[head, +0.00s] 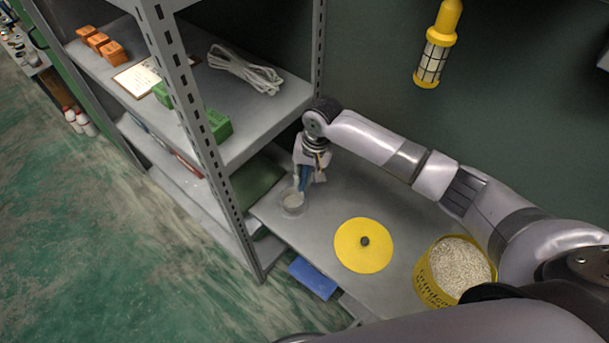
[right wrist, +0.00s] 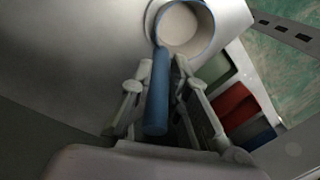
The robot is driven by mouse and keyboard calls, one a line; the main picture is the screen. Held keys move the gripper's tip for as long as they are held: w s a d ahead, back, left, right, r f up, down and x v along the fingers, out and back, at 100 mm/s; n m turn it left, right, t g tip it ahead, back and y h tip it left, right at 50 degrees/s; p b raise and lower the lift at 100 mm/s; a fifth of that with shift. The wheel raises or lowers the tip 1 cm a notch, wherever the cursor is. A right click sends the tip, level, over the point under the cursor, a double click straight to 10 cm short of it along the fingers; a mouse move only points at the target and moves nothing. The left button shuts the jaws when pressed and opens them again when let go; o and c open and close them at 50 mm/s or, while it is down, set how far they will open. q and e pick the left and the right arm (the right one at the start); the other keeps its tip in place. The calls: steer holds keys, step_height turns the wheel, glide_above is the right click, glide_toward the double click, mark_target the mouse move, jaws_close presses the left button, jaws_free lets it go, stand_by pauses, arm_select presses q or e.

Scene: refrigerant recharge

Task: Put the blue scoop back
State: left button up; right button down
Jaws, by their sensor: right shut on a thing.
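My right gripper (head: 309,178) is shut on the blue handle of the scoop (head: 303,180), above the left part of the grey shelf surface. In the right wrist view the scoop's blue handle (right wrist: 158,95) lies between the two fingers of the gripper (right wrist: 155,95). At the handle's far end is a round, blue-rimmed opening with a pale beige inside. In the head view a pale, translucent round shape (head: 292,203) shows just below the gripper; I cannot tell whether it is a dish or part of the scoop. My left gripper is not in view.
A yellow tub (head: 428,285) of pale granules stands at the right of the surface. A yellow round lid (head: 360,252) with a dark knob lies left of it. A metal shelf post (head: 205,150) rises left of the gripper. A blue object (head: 313,277) sits below the front edge.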

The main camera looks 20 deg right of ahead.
steer(key=shift+f, duration=0.15)
steer(key=c, duration=2)
jaws_free()
steer(key=shift+f, duration=0.1)
steer(key=o, duration=0.5)
steer(key=shift+c, duration=0.2)
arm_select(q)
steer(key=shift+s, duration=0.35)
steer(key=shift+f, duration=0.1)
arm_select(e)
step_height(320, 180, up, 12)
steer(key=d, duration=0.1)
steer(key=shift+s+d, duration=0.4)
steer(key=shift+s, duration=0.05)
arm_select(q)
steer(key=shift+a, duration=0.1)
